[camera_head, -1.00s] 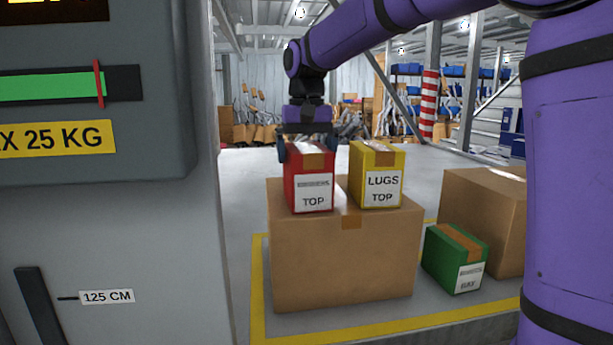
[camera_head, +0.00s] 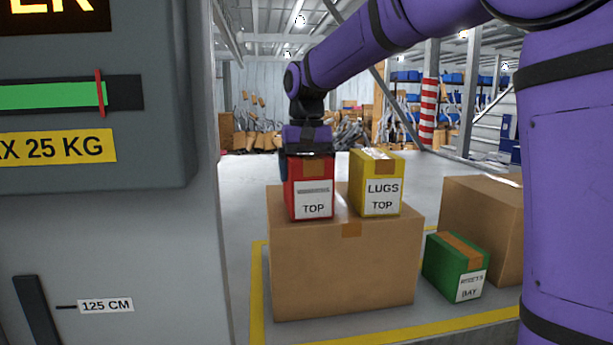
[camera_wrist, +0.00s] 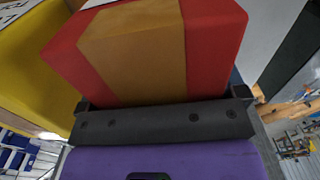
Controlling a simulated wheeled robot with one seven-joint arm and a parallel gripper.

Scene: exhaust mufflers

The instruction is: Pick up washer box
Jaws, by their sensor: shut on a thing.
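A red box (camera_head: 311,197) with a tan tape strip stands upright on a large cardboard box (camera_head: 345,270). Its white label reads TOP below a line too small to read. My gripper (camera_head: 308,155) is directly above it, shut on its upper part. One finger shows at the box's left side in the head view; the other is hidden. In the wrist view the red box (camera_wrist: 215,45) fills the space in front of my gripper (camera_wrist: 163,103). The box appears to rest on the cardboard.
A yellow box (camera_head: 377,165) labelled LUGS TOP stands close on the right. A green box (camera_head: 457,265) and another cardboard box (camera_head: 480,215) are on the floor at right. A grey machine (camera_head: 110,240) stands at left. Yellow floor tape (camera_head: 258,290) borders the boxes.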

